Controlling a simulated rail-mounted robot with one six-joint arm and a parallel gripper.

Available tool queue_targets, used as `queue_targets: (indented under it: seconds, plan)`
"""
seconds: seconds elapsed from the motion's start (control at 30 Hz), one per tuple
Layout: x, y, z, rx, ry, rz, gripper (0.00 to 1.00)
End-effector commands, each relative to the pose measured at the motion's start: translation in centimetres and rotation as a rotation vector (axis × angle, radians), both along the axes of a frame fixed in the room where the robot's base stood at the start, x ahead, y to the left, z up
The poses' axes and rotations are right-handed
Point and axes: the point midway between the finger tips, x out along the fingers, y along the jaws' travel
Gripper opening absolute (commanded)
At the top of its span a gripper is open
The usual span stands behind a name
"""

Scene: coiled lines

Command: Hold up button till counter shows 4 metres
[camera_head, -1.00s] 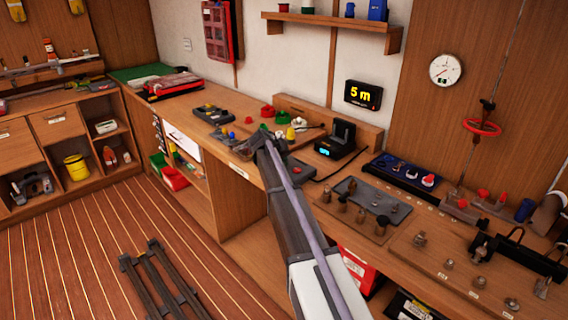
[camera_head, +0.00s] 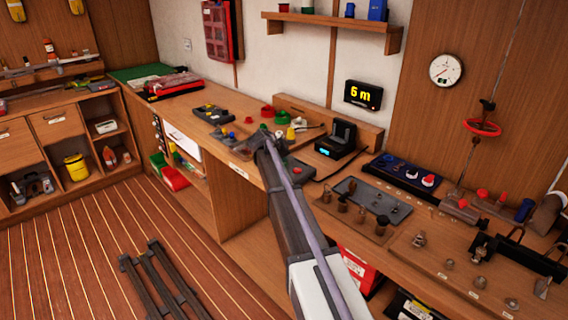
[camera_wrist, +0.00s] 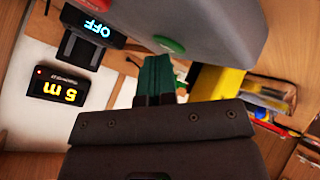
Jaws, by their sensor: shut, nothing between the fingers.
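The counter (camera_head: 362,95) is a black box with yellow digits on the back wall. It shows upside down in the wrist view (camera_wrist: 72,88), where it reads 5 m; in the head view its small digit looks like 5 or 6. My gripper (camera_head: 262,142) is over the bench, fingers shut and empty. In the wrist view its dark green fingers (camera_wrist: 157,72) reach to a grey housing (camera_wrist: 215,30). A green button (camera_wrist: 170,44) on that housing is just beyond the fingertips. I cannot tell whether they touch or press it. No up marking is readable.
A small black device with a blue display (camera_head: 323,151) stands right of my gripper; its display reads OFF in the wrist view (camera_wrist: 97,28). Green, red and yellow pieces lie around the gripper tip. A grey tray (camera_head: 372,190) with fittings lies to the right.

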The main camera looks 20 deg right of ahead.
Motion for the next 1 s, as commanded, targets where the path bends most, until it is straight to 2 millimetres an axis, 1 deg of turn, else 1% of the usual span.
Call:
queue_targets:
  seconds: [0.4,0.73,1.0]
  plan:
    - [0.0,0.0,0.0,0.0,0.0,0.0,0.0]
    - [0.0,0.0,1.8,0.0,0.0,0.0,0.0]
    - [0.0,0.0,1.7,0.0,0.0,0.0,0.0]
